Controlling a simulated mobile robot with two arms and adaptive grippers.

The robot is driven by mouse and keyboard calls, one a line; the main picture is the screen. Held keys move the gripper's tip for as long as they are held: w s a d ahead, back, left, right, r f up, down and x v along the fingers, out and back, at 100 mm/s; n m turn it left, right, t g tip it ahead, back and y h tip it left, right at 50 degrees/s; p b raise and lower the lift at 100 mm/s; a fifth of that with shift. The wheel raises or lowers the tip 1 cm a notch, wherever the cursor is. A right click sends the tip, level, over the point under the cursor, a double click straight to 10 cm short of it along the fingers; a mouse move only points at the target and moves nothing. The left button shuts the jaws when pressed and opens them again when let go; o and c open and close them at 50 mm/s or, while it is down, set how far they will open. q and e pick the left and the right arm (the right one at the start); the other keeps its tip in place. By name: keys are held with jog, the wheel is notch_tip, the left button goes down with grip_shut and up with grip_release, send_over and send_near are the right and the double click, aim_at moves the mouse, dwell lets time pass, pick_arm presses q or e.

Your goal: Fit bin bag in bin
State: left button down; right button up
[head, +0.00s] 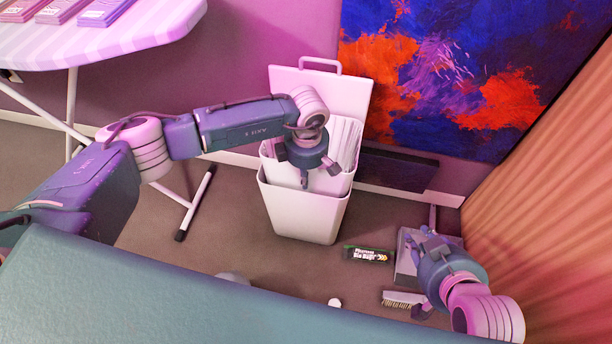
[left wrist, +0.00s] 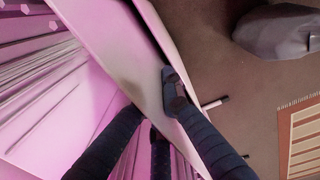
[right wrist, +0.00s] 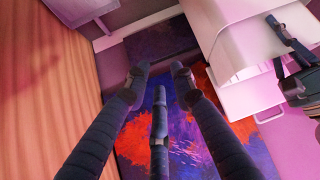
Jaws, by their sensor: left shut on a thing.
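The white bin (head: 300,212) stands on the floor against the wall with its lid (head: 345,90) up. The white, pleated bin bag (head: 345,137) shows inside it and rises above the bin's rim. My left gripper (head: 306,168) is at the front of the bin's mouth, shut on the bin bag's edge. In the left wrist view its fingers lie across a pale edge, with pleats (left wrist: 35,95) to the left. How far the bag reaches down inside is hidden. My right gripper (head: 425,250) is low at the right, apart from the bin. Its fingers (right wrist: 160,75) are spread and empty.
A box labelled bin bags (head: 369,254) lies on the floor right of the bin. A dustpan (head: 405,268) and a brush (head: 403,299) lie by my right gripper. An ironing board (head: 110,45) stands at the left. A curtain (head: 540,190) hangs at the right.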

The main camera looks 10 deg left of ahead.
jog(key=shift+w+r, duration=0.1)
jog(key=shift+w, duration=0.1)
pick_arm(q)
jog(key=shift+f, duration=0.2)
pick_arm(e)
jog(key=shift+w+a+r+t, duration=0.3)
jog(key=shift+w+r, duration=0.1)
jog(key=shift+w, duration=0.1)
pick_arm(q)
jog(key=shift+f, duration=0.1)
pick_arm(e)
jog(key=shift+w+a+r+t, duration=0.1)
jog(key=shift+w+r+t, duration=0.2)
jog(key=shift+w+r, duration=0.15)
pick_arm(q)
jog(key=shift+b, duration=0.3)
jog(key=shift+f, duration=0.15)
pick_arm(e)
jog(key=shift+w+a+r+t, duration=0.2)
jog(key=shift+w+r+t, duration=0.1)
jog(key=shift+w+r, duration=0.15)
pick_arm(q)
jog(key=shift+f, duration=0.15)
pick_arm(e)
jog(key=shift+w+a+r+t+y, duration=0.2)
jog(key=shift+w+r+t+y, duration=0.15)
jog(key=shift+w+r, duration=0.2)
